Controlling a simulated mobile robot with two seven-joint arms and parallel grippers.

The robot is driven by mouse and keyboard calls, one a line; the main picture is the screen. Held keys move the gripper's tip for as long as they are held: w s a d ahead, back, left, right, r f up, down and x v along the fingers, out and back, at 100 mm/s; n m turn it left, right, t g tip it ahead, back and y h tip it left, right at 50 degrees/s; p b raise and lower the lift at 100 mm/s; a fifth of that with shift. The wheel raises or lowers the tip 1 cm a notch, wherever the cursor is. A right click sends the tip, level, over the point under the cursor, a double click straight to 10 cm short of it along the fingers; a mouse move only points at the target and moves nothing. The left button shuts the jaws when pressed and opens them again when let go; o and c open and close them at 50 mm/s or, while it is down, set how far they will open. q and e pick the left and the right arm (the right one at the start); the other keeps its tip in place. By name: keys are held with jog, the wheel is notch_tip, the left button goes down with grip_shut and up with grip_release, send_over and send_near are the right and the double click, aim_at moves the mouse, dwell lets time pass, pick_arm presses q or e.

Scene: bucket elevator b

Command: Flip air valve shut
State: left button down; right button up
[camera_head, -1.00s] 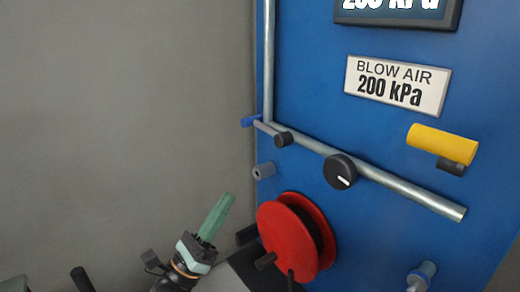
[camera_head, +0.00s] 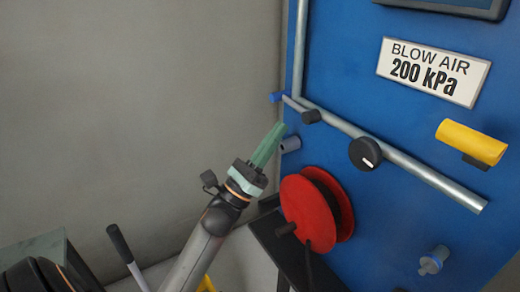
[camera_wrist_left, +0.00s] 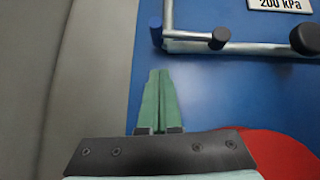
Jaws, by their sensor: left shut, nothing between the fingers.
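The silver air pipe (camera_head: 400,168) runs down and then slants right across the blue panel. At its bend is a short lever with a blue end (camera_head: 276,97) and a small black cap (camera_head: 311,116). A black round knob with a white mark (camera_head: 365,153) sits further along the pipe. Which part is the air valve handle is not labelled. My left gripper (camera_head: 278,130), with green fingers, is shut and empty, below the blue end. In the left wrist view its fingertips (camera_wrist_left: 156,75) point up toward the blue end (camera_wrist_left: 155,32), apart from it. My right gripper is out of view.
A red reel (camera_head: 308,212) stands just right of my left gripper. A yellow handle (camera_head: 470,142) and a "BLOW AIR 200 kPa" sign (camera_head: 433,72) are on the right. Free room lies left, before the grey wall.

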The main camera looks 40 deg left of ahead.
aim_at(295, 105)
pick_arm(q)
jog(key=r, duration=0.2)
jog(key=r+p, duration=0.1)
jog(key=r, duration=0.1)
jog(key=shift+w+a, duration=0.15)
jog(key=shift+a, duration=0.05)
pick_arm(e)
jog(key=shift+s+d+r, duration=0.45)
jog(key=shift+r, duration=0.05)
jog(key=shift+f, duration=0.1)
